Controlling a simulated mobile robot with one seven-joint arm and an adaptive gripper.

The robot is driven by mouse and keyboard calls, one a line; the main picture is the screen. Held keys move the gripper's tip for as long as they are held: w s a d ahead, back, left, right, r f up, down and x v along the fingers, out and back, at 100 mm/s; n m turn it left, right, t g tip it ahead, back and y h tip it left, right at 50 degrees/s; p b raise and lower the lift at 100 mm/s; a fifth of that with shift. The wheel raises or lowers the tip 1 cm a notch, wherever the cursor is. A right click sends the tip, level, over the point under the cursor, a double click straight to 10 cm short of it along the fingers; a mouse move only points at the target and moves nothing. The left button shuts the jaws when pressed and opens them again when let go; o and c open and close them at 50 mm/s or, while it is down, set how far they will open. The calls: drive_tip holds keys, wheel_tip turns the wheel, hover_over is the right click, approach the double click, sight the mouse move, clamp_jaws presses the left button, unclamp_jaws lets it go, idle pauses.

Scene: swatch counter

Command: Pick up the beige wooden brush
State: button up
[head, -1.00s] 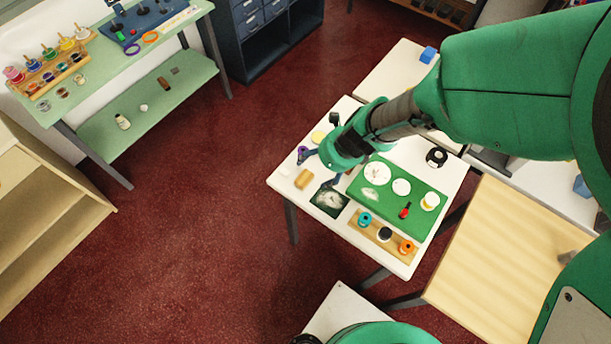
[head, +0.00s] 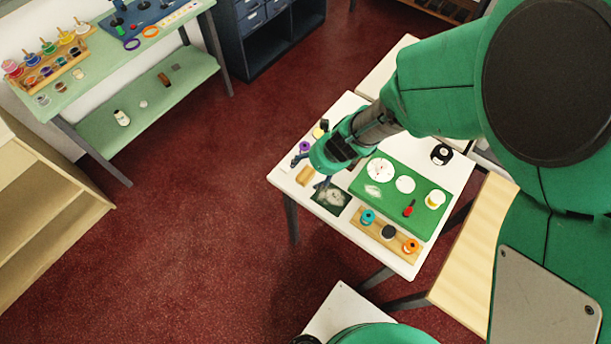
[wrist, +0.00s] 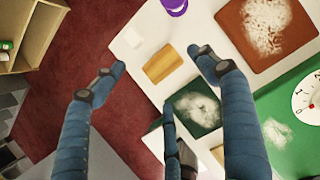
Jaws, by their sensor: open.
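The beige wooden brush (head: 305,176) lies on the white table near its left edge. In the head view my gripper (head: 309,172) hangs over the table's left part, beside and above the brush. I cannot tell its exact height over the table.
A dark green card with a white smear (wrist: 195,108) lies close to the brush. A reddish-brown card (wrist: 262,38), a purple item (wrist: 174,5) and a small whitish block (wrist: 132,37) are nearby. A green mat (head: 410,223) with dials and a spool rack (head: 378,229) stand further right.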

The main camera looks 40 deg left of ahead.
sight(305, 173)
drive_tip(key=shift+b+x, duration=1.1)
drive_tip(key=shift+x, duration=1.5)
drive_tip(key=c, duration=1.4)
